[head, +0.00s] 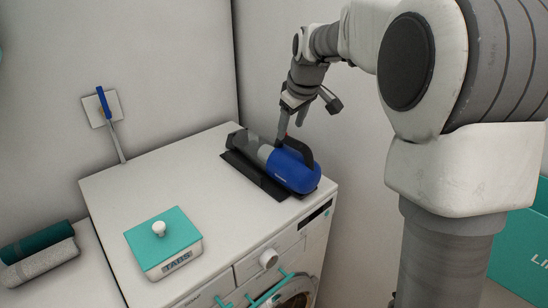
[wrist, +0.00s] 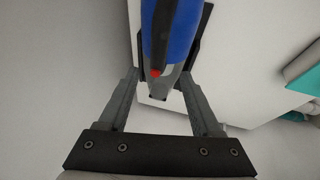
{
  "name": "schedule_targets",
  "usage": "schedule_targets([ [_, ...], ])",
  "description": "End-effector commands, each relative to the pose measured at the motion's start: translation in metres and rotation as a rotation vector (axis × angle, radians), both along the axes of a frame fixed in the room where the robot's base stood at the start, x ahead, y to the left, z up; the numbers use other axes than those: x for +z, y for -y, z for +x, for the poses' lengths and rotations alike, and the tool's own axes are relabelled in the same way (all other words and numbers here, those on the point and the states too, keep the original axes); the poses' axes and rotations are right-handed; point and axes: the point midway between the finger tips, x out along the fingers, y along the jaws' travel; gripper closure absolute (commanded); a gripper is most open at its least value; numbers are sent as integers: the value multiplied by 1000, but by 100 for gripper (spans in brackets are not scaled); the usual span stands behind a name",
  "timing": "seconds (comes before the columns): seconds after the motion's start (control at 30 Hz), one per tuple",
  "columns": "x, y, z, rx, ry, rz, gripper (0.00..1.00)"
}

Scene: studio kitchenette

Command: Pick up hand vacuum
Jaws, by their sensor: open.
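The hand vacuum (head: 293,171) has a blue body, a black handle and a grey nose. It lies on a dark flat base (head: 252,172) on top of the white washing machine, near its back right. My gripper (head: 291,126) is above the vacuum, pointing down at its handle. In the wrist view the blue vacuum body (wrist: 172,32) shows at the top centre, with a red spot and a grey part below it. My gripper's two fingers (wrist: 160,88) are spread apart, one on each side of the vacuum. I cannot tell whether they touch it.
A teal-lidded box marked TABS (head: 164,243) stands on the front left of the washing machine top (head: 222,225). Rolled towels (head: 39,257) lie at the far left. A wall is close behind the vacuum.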

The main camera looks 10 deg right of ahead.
Motion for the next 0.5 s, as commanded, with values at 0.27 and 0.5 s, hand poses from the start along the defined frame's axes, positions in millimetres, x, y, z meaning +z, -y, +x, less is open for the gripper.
schedule_targets([
  [0.27,-37,3,15,0,-4,0,34],
  [0.5,-43,3,18,-1,-1,0,34],
])
